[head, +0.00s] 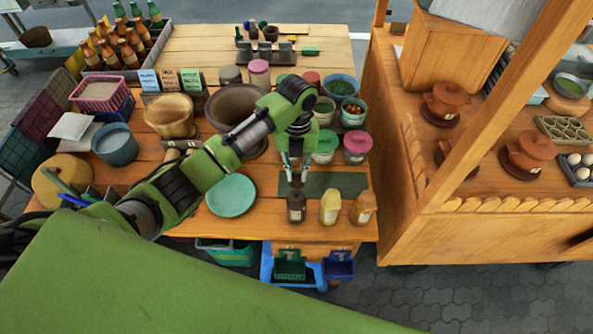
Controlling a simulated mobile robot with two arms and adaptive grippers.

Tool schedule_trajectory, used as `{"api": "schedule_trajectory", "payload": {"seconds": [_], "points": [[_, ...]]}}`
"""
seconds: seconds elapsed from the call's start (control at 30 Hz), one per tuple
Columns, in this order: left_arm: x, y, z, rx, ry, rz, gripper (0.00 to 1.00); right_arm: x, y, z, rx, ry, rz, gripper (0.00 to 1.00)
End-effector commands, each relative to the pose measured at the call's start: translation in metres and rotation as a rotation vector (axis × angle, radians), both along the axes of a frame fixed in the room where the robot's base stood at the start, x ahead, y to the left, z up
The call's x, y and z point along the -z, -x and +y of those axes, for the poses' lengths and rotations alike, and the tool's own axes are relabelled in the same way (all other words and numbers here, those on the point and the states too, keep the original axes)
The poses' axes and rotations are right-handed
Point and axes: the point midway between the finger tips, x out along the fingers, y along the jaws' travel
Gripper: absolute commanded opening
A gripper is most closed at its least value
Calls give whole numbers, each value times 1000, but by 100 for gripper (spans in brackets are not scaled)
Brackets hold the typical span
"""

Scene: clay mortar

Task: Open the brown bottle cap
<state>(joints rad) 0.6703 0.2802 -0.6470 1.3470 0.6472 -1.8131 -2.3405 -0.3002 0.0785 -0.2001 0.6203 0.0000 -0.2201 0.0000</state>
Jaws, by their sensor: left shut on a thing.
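A dark brown bottle (296,210) stands upright at the front edge of the wooden table, leftmost of three bottles in a row. My left gripper (295,178) comes down over it from above, with its fingertips at the bottle's top. The fingers are shut on the cap, which they mostly hide. I cannot tell whether the cap has turned or lifted. My right gripper is not in view.
A pale yellow bottle (330,208) and an amber bottle (363,209) stand close to the right. A turquoise plate (231,196) lies to the left. A dark green mat (345,182) lies behind the bottles. Lidded tubs, including a pink-lidded one (357,145), stand farther back.

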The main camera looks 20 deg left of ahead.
Motion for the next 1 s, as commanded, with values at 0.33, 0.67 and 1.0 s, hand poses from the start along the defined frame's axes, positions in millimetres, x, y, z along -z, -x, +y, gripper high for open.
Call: {"api": "schedule_trajectory", "payload": {"seconds": [0.33, 0.67, 1.0], "points": [[3, 3, -1, 1, 0, 7, 33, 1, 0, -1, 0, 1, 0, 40], [-4, 0, 0, 0, 0, 2, 33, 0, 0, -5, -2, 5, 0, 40], [-70, -6, 1, 1, 0, -1, 33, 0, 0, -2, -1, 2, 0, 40]]}}
